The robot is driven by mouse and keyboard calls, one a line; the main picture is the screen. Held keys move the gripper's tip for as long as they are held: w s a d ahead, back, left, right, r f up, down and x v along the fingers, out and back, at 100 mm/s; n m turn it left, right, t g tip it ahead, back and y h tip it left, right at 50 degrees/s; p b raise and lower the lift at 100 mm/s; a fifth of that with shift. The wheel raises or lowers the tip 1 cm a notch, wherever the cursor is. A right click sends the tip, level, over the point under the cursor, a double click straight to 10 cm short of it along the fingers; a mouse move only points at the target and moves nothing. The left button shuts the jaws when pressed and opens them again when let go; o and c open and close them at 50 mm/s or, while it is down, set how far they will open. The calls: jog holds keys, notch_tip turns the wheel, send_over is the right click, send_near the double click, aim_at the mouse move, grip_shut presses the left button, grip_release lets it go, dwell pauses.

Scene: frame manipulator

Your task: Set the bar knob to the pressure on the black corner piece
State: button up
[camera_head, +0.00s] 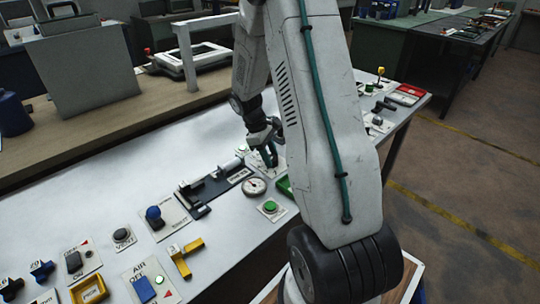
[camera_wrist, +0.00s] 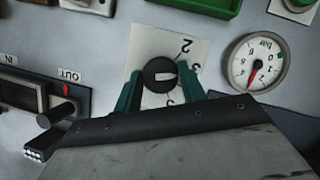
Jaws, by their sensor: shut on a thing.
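The black round knob (camera_wrist: 158,68) has a pale pointer mark and sits on a white plate (camera_wrist: 150,40) with numbers; a 2 and part of a 3 show. My gripper (camera_wrist: 160,80) has its green fingers shut on the knob, one on each side. In the head view my gripper (camera_head: 268,157) is down at the panel, and the knob is mostly hidden by it. A round gauge (camera_wrist: 257,62) marked bar has a red needle pointing down and slightly left; it also shows in the head view (camera_head: 254,187). I cannot make out a black corner piece for sure.
A yellow corner piece (camera_head: 183,262) and blue pieces (camera_head: 41,269) lie at the front left. A green button (camera_head: 270,206), a blue-topped lever (camera_head: 154,214) and a dark slide fixture (camera_head: 205,190) stand near my gripper.

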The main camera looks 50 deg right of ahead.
jog(key=m+y, duration=0.1)
jog(key=m, duration=0.2)
jog(key=shift+d+m, duration=0.15)
jog(key=shift+m, duration=0.15)
jog(key=shift+m+y, duration=0.9)
jog(key=shift+m, duration=0.9)
jog(key=o, duration=1)
jog(key=shift+c, duration=0.2)
jog(key=v, duration=0.7)
jog(key=shift+w+d+r, duration=0.15)
jog(key=shift+w+r, duration=0.05)
jog(key=shift+r, duration=0.2)
